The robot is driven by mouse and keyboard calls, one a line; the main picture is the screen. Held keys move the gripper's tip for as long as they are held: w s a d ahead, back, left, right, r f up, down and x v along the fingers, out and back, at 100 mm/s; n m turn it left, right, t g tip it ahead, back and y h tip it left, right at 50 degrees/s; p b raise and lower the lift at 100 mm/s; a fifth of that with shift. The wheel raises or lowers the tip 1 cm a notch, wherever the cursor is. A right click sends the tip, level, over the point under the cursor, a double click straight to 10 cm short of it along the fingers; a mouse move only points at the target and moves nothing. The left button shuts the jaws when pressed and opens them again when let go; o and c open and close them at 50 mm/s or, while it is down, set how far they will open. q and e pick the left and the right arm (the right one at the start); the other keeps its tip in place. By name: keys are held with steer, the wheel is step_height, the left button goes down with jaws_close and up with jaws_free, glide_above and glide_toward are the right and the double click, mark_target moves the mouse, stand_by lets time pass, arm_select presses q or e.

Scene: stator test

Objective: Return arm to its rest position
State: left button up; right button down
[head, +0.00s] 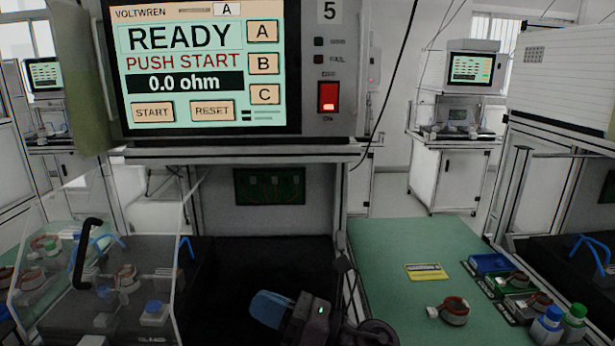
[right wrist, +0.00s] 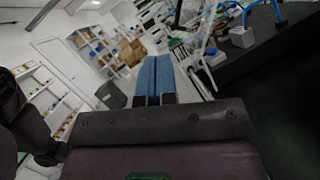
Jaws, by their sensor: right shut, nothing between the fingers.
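My right gripper (head: 266,308) is low in the middle of the head view, in front of the dark tester bay. Its blue fingers are closed together and empty, as the right wrist view (right wrist: 157,78) also shows. My left gripper is not in view. The tester screen (head: 205,65) reads READY, PUSH START and 0.0 ohm. The clear cover (head: 135,225) with a black handle (head: 84,255) stands at the left. A stator (head: 453,312) with a copper-coloured ring lies on the green mat (head: 385,250), right of the gripper and apart from it.
A yellow label (head: 426,271) lies on the mat. At the mat's right are a blue bin (head: 488,263), stators in trays and bottles with blue (head: 550,318) and green (head: 577,311) caps. A red switch (head: 327,96) is on the tester. Much of the mat's middle is bare.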

steer(key=w+d+f+m+t+h, duration=0.2)
steer(key=d+m+t+h, duration=0.85)
steer(key=m, duration=0.85)
steer(key=s+d+f+m+h, duration=0.4)
steer(key=d+f+m+h, duration=0.65)
steer(key=d+m, duration=0.4)
steer(key=s+d+f+m+g, duration=0.3)
steer(key=s+f+m+g, duration=0.1)
steer(key=s, duration=0.5)
steer(key=s+d+f+m+g, duration=0.3)
steer(key=s+f+m+g, duration=0.2)
steer(key=s, duration=0.3)
steer(key=s+d+f+m+g, duration=0.3)
steer(key=s+f+m+g, duration=0.1)
steer(key=s, duration=0.5)
steer(key=w+f+n+t, duration=0.1)
steer(key=w+f+t, duration=0.7)
steer(key=shift+w+a+f, duration=0.2)
steer(key=shift+a+f, duration=0.05)
steer(key=shift+a, duration=0.1)
